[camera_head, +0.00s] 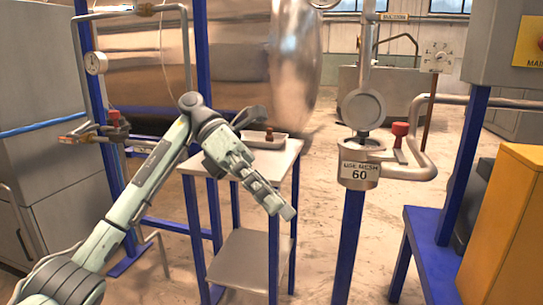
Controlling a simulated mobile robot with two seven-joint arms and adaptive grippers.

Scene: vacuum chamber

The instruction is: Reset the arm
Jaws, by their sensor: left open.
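My left arm (150,185) comes in from the lower left, rises to a bend, then turns down to the right. My left gripper (277,202) is at its end, pointing down and right in front of the small table (240,160). It is open, and I see nothing held in it. Its jaws show edge-on, so the gap between them is hard to see. My right arm and gripper are not in view.
A tray (263,141) with a small brown object sits on the table. A yellow cabinet (505,230) is at right, a grey cabinet (35,150) at left.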

